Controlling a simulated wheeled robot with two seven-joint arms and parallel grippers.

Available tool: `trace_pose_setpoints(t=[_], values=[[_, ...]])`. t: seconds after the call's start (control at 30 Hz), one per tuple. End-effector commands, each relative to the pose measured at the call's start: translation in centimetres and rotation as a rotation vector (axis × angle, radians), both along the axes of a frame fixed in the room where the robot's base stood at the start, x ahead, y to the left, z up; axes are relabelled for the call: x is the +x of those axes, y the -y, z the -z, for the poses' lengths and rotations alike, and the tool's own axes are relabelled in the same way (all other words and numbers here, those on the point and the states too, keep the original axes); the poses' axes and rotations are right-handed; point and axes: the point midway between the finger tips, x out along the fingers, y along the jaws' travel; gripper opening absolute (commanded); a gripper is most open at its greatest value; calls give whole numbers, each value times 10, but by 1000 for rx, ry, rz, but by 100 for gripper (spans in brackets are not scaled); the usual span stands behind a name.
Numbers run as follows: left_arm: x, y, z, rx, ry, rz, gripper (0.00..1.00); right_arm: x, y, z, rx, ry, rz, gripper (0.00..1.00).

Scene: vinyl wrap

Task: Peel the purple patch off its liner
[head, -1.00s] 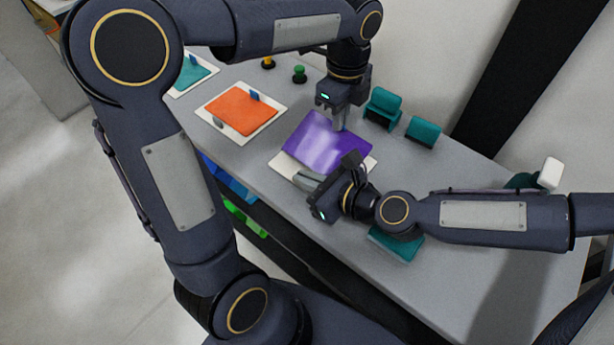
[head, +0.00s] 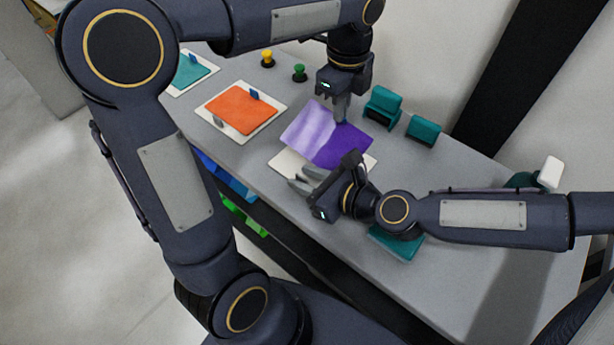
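The purple patch (head: 346,147) lies over a white liner (head: 286,162) on the bench. Its left part is a pale lilac flap (head: 308,131), set off by a crease and seemingly raised; the liner shows bare in front of it. My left gripper (head: 342,112) points down at the patch's far edge, at the top of the crease. Its fingers look close together; whether they pinch the patch is unclear. My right gripper (head: 304,180) is at the liner's near edge, in front of the patch. Its fingers are apart, with no patch visible between them.
An orange patch (head: 238,109) on a white liner lies to the left, a teal patch (head: 187,75) beyond it. Teal blocks (head: 382,106) stand at the back right. A green knob (head: 299,72) and a yellow knob (head: 267,57) stand at the back. The bench's right side is mostly clear.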

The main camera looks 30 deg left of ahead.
Motion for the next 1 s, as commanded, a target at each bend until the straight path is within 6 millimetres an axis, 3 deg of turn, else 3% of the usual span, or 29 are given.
trace_pose_setpoints(t=[0.27,0.7,1.0], values=[[-1,2,0,-5,-4,2,0,1,5,-3,2,1,3,30],[-1,1,-1,0,-5,2,0,-8,84,-35,1,1,12,30],[-1,1,-5,-1,-2,1,0,-14,109,-46,0,0,2,30]])
